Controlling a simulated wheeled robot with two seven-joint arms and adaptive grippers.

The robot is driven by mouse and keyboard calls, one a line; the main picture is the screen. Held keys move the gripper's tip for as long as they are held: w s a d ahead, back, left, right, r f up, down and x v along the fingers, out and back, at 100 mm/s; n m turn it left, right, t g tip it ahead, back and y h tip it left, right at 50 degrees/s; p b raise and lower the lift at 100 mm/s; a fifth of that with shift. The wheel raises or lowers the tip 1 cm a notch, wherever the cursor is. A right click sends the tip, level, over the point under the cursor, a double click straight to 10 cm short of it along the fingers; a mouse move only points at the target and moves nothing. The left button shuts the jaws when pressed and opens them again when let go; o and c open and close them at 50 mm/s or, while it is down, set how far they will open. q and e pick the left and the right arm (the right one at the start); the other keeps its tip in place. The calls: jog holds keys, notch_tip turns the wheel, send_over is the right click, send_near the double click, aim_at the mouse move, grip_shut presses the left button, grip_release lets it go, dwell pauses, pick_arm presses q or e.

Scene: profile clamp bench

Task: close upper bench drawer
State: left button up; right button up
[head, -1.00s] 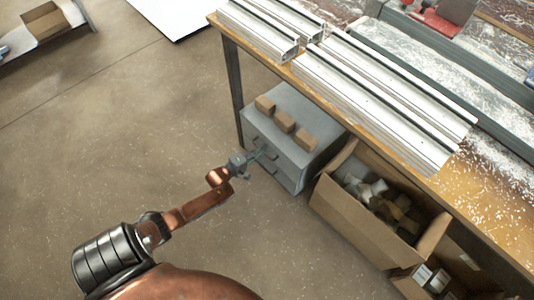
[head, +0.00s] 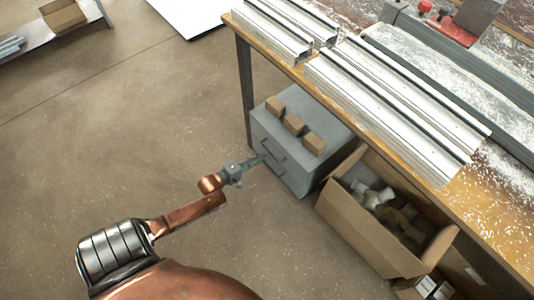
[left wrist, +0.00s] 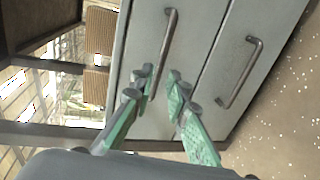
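The grey drawer unit (head: 327,125) stands under the bench and has two drawers with bar handles. In the left wrist view the upper drawer front (left wrist: 196,40) is on the left with its handle (left wrist: 167,45). The lower drawer front (left wrist: 262,30) is on the right with its handle (left wrist: 238,80). In the head view the upper front looks about flush with the unit; a small gap cannot be ruled out. My left gripper (head: 256,160) is in front of the unit; its green fingers are apart in the left wrist view (left wrist: 160,82), nothing gripped. Contact with the upper handle is unclear. My right gripper is out of view.
Several wooden blocks (head: 293,124) lie on the unit. An open cardboard box (head: 362,226) with scraps stands to its right. The wooden bench (head: 285,66) with metal profiles (head: 385,100) overhangs the unit. The floor to the left is clear.

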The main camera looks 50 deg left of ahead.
pick_arm(q)
jog(key=shift+v, duration=2.4)
